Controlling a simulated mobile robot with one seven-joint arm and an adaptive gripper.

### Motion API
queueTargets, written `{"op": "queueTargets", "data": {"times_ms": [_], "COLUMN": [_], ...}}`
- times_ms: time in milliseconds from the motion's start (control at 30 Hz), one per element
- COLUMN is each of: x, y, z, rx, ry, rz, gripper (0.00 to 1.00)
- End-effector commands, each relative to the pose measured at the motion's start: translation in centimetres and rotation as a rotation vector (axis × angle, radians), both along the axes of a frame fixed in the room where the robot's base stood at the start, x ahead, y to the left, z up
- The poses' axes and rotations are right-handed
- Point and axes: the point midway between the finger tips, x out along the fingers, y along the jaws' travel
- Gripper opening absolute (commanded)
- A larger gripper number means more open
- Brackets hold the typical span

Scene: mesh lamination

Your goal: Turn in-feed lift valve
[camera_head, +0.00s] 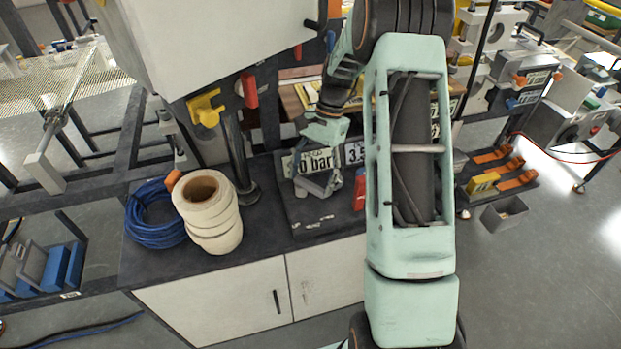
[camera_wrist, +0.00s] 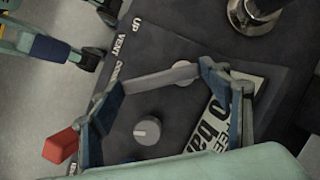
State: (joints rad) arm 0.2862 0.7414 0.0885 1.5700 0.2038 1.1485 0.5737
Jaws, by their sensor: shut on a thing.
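The valve handle, a flat grey bar (camera_wrist: 160,78), lies across a dark panel (camera_wrist: 185,118) in the wrist view. It spans the space between the two fingers of my gripper (camera_wrist: 163,80), which is shut on it end to end. The printed words UP and VENT and a third, partly covered word run along the panel's upper left edge. A pale round disc (camera_wrist: 184,76) shows beside the bar. In the head view my gripper (camera_head: 322,186) is low over the panel on the bench, and the handle is too small to tell apart from the fingers.
A round grey knob (camera_wrist: 147,131) sits on the panel near the fingers. A "0 bar" display (camera_head: 318,163) stands close behind. A red block (camera_wrist: 60,145) is at left in the wrist view. Tape rolls (camera_head: 210,212) and a blue cable coil (camera_head: 154,214) occupy the bench's left.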

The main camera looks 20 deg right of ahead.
Motion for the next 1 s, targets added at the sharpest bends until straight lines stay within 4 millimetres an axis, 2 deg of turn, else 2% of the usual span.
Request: {"op": "queueTargets", "data": {"times_ms": [600, 633, 767, 1000], "x": [0.1, 0.1, 0.11, 0.11], "y": [-0.09, -0.09, -0.07, -0.07], "z": [-0.01, -0.01, -0.01, -0.01], "rx": [-0.001, -0.001, -0.001, 0.0], "ry": [-0.002, -0.002, -0.002, -0.001], "rz": [0.048, 0.048, 0.046, 0.043], "gripper": [0.27, 0.73, 0.87, 0.88]}}
